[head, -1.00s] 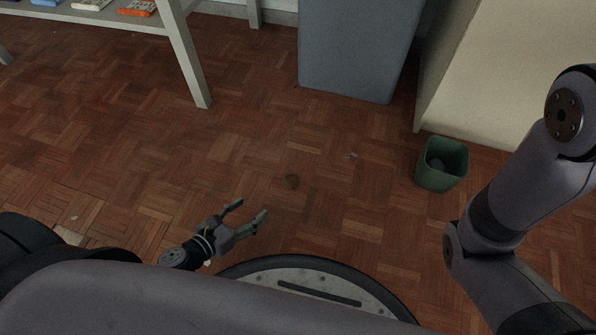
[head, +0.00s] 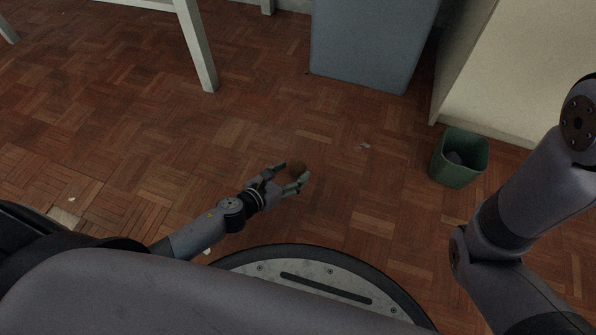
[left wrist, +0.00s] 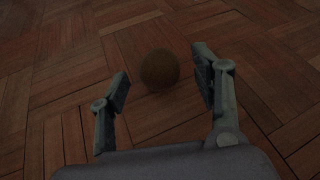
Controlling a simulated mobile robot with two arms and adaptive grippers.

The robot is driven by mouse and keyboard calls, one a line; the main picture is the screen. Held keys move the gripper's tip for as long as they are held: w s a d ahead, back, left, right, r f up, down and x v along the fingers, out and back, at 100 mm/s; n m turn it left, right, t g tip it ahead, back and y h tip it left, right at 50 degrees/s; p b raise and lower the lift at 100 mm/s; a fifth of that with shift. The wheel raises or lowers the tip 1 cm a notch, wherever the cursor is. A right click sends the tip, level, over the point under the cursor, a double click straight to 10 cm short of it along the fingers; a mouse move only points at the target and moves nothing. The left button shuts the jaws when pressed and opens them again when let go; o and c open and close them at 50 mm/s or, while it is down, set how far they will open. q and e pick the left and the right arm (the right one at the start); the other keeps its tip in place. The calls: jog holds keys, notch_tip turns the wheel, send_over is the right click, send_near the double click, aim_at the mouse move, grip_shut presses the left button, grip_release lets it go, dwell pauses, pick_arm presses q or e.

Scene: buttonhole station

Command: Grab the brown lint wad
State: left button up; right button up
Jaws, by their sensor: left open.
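The brown lint wad (head: 297,169) is a small round ball on the parquet floor, near the middle of the head view. In the left wrist view the wad (left wrist: 159,70) lies between and slightly beyond the two fingers. My left gripper (head: 293,178) is open and reaches down to the wad, with a finger on either side. The left wrist view shows the same open gripper (left wrist: 163,84), with gaps between the fingers and the wad. My right arm comes in at the right, but its gripper is out of view.
A green bin (head: 459,158) with something grey inside stands at the right. A small pale scrap (head: 364,146) lies on the floor. A blue-grey box (head: 372,42) and a cream cabinet (head: 512,75) stand behind. A white table leg (head: 197,45) is at upper left.

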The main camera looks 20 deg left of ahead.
pick_arm(q)
jog(key=shift+x, duration=0.75)
jog(key=shift+c, duration=0.4)
jog(key=c, duration=0.7)
